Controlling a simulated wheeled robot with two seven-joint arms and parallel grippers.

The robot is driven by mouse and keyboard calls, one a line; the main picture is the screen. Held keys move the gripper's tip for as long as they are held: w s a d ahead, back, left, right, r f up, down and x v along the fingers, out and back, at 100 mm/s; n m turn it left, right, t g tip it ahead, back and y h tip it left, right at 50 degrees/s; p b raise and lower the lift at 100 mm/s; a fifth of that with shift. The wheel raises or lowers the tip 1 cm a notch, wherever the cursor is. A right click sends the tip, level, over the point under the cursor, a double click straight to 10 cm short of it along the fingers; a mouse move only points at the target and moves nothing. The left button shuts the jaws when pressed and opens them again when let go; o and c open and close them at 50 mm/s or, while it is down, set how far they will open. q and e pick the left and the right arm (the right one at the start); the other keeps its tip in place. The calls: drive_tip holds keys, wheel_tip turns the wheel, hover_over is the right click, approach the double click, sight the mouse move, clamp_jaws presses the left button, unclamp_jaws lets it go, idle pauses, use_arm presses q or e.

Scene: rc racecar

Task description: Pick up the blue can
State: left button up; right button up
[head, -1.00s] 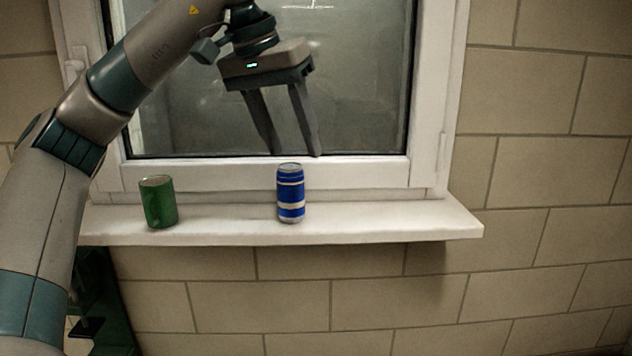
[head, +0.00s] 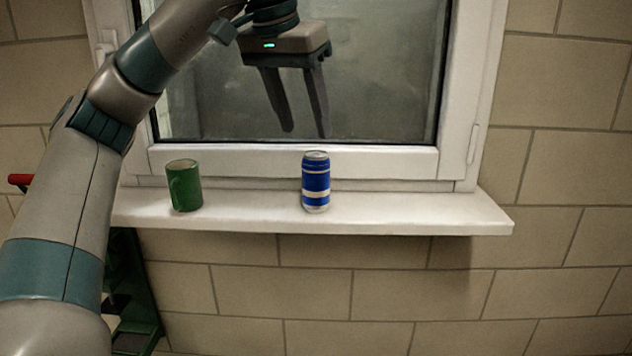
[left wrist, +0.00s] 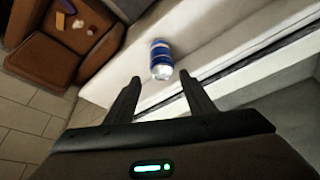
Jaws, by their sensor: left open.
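The blue can (head: 316,184), with silver bands, stands upright on the white window sill in the head view. My left gripper (head: 308,134) is open and empty above the can, fingers pointing down, with a small gap between the fingertips and the can's top. In the left wrist view the can (left wrist: 161,60) shows beyond the open fingertips of the left gripper (left wrist: 160,84), roughly centred between them. My right gripper is in neither view.
The window frame (head: 390,163) rises close behind. The sill right of the can is clear. A brown seat (left wrist: 65,50) with small items on it shows in the left wrist view.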

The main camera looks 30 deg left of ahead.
use_arm(q)
drive_tip(key=p, duration=0.3)
approach(320, 191)
drive_tip(key=shift+w+d+f, duration=0.1)
drive_tip(key=shift+w+f, duration=0.6)
drive_tip(key=shift+w, duration=0.05)
drive_tip(key=shift+w+f, duration=0.25)
drive_tip(key=shift+f, duration=0.45)
drive_tip(key=shift+p+x, duration=0.85)
drive_tip(key=shift+p, duration=0.3)
drive_tip(key=shift+p+x, duration=0.6)
drive_tip(key=shift+x, duration=1.15)
drive_tip(key=shift+c, duration=0.5)
drive_tip(key=c, duration=0.7)
